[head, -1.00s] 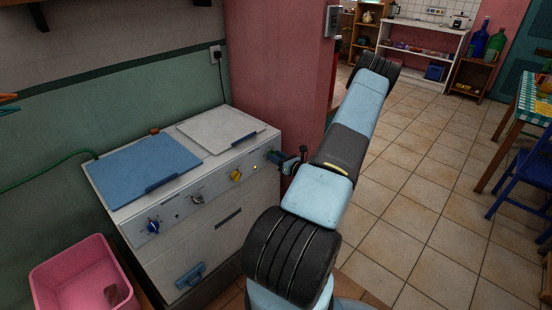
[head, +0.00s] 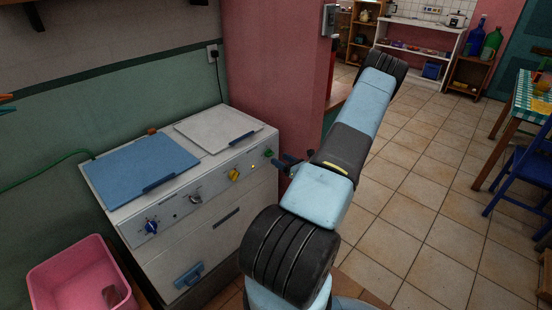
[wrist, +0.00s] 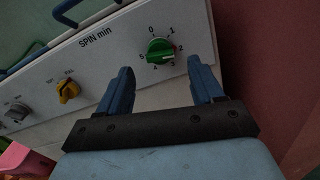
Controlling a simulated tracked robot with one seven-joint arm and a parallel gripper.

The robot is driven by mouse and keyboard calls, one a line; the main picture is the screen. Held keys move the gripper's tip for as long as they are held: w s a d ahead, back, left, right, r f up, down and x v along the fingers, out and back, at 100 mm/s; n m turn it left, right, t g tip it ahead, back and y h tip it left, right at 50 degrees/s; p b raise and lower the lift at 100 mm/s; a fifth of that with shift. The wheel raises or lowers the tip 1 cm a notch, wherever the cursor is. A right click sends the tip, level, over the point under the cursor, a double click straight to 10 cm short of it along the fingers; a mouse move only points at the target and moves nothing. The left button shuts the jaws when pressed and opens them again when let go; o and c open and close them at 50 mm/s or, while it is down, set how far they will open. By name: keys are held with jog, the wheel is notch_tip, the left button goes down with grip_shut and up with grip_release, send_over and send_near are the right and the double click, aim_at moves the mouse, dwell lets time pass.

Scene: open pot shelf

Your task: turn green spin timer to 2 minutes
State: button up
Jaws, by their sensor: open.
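The green spin timer knob (wrist: 160,51) is on the right end of the white machine's front panel, under the "SPIN min" label, ringed by the numbers 0 to 5. A pale mark crosses its face, but I cannot tell for certain which number it points at. The knob also shows in the head view (head: 269,153). My gripper (wrist: 159,71) is open and empty, its two blue fingers spread either side of the knob in the picture but short of it. In the head view my gripper (head: 284,160) is just right of the knob, apart from it.
A yellow knob (wrist: 68,91) and a grey knob (wrist: 17,112) are left of the timer; a blue knob (head: 151,227) is further left. The pink wall (head: 275,70) stands close behind on the right. A pink tub (head: 80,275) is at lower left.

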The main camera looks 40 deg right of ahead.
jog(key=s, duration=0.9)
jog(key=shift+d, duration=0.35)
